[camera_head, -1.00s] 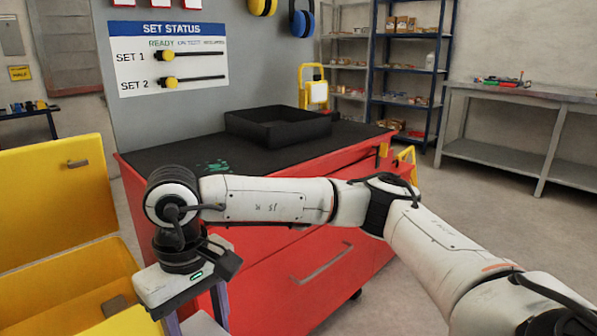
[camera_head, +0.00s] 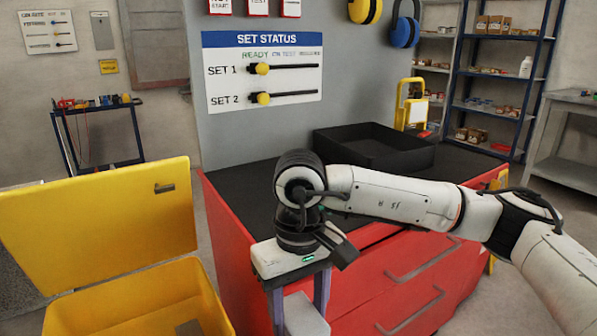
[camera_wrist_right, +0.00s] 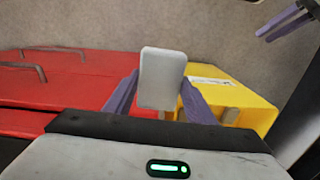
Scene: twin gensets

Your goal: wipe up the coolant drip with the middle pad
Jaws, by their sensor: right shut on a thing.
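My right gripper (camera_head: 293,298) points down in front of the red cabinet's left end, beside the yellow bin. It is shut on a white pad (camera_head: 305,318), which shows upright between the purple fingers in the right wrist view (camera_wrist_right: 162,78). No other pads are visible.
The yellow bin (camera_head: 110,222) with its lid raised stands at the left, close to my right gripper. A black tray (camera_head: 372,146) sits at the back of the cabinet top. A status board (camera_head: 264,72) is on the grey panel behind.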

